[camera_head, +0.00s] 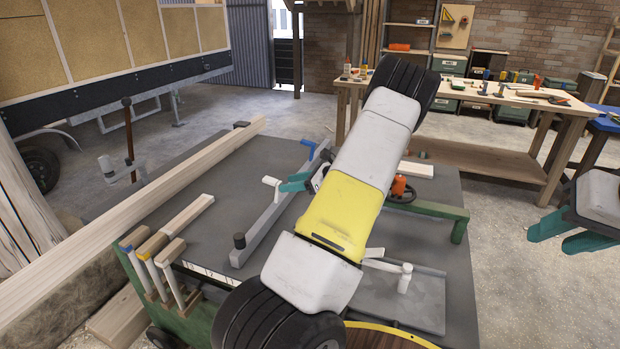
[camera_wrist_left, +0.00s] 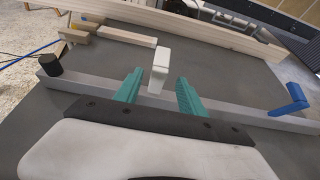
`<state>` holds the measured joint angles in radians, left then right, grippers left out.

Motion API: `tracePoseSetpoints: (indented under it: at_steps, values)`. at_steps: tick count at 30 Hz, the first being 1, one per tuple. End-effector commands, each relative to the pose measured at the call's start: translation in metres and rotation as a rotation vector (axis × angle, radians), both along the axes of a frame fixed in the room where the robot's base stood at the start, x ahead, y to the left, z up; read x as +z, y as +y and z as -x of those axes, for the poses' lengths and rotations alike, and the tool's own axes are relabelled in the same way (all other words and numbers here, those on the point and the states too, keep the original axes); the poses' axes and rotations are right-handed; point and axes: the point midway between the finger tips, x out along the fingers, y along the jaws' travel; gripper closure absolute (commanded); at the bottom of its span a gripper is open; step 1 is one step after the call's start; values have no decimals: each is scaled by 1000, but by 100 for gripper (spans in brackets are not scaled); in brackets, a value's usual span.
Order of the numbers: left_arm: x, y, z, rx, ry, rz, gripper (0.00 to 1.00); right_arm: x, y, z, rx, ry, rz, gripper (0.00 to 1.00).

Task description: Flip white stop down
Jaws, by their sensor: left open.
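The white stop (camera_head: 271,182) is on the long grey rail (camera_head: 262,232) that crosses the dark bench top. In the left wrist view the white stop (camera_wrist_left: 158,68) stands raised above the rail, between and just beyond the two teal fingertips. My left gripper (camera_head: 296,183) is open beside the rail, and it also shows in the left wrist view (camera_wrist_left: 156,88). I see no clear contact between its fingers and the stop. The stop's lower end is partly hidden. My right gripper (camera_head: 568,238) is open and empty at the right edge, away from the bench.
A blue stop (camera_head: 308,148) is at the rail's far end, and a black knob (camera_head: 239,241) at its near end. A long timber (camera_head: 150,205) lies along the bench's left side. Hammers (camera_head: 160,262) hang at the near left. My left arm covers the bench's middle.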

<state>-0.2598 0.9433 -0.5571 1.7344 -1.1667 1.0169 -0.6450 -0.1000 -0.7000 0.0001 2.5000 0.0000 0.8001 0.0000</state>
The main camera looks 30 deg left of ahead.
Motion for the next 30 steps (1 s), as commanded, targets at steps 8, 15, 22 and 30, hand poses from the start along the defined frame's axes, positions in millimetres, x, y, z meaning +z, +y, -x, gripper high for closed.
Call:
tracePoseSetpoints:
  at_steps: [8, 15, 22, 30]
  values:
    - [-15, 35, 5, 2, 0, 1, 53, 0, 0, 0, 0, 0, 0, 64]
    - [-18, 41, 5, 0, -1, 3, 53, 0, 0, 0, 0, 0, 0, 64]
    - [-18, 41, 5, 1, -2, 3, 72, 0, 0, 0, 0, 0, 0, 64]
    - [-18, 41, 5, 1, -2, 3, 100, 0, 0, 0, 0, 0, 0, 64]
